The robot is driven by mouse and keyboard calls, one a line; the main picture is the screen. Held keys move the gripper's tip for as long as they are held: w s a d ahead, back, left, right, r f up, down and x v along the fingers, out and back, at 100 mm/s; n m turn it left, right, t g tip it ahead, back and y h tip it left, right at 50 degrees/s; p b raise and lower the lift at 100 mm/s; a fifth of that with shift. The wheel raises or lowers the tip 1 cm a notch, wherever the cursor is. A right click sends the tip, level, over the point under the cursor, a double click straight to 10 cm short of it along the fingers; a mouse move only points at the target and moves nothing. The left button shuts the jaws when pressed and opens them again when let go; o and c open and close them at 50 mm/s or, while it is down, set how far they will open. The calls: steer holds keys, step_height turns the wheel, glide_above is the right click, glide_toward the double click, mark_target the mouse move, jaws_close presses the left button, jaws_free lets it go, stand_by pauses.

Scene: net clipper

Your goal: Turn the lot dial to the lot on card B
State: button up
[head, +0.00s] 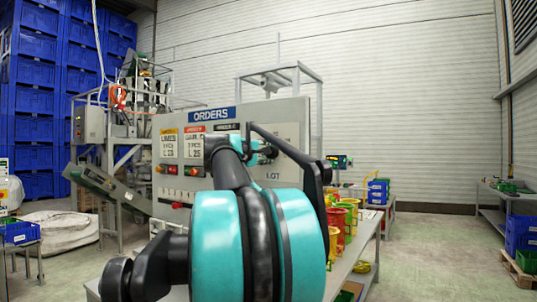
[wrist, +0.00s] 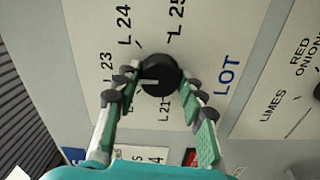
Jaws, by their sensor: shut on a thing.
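The lot dial (wrist: 160,75) is a round black knob on a pale panel, with a white pointer mark. My gripper (wrist: 155,85) is shut on it, one green-padded finger on each side. The pointer faces the left finger, between L 23 and L 21; any label there is hidden. L 24 and L 25 stand further round, beside blue LOT lettering. In the head view my gripper (head: 266,152) is at the panel and my arm hides the dial. Two order cards show under ORDERS: an orange-topped card (head: 169,145) and a red-topped card (head: 195,145) that seems to read L 25. Their header letters are too small to be sure.
Another dial (wrist: 317,91) with LIMES and RED ONION labels sits at the right of the wrist view. The panel (head: 300,115) stands by a bench with coloured containers (head: 345,215). A conveyor (head: 105,190) is at left; the floor at right is mostly clear.

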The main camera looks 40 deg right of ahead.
steer(key=m, duration=2)
steer(key=shift+m, duration=0.4)
steer(key=o, duration=1.2)
steer(key=shift+c, duration=0.2)
steer(key=v, duration=1.2)
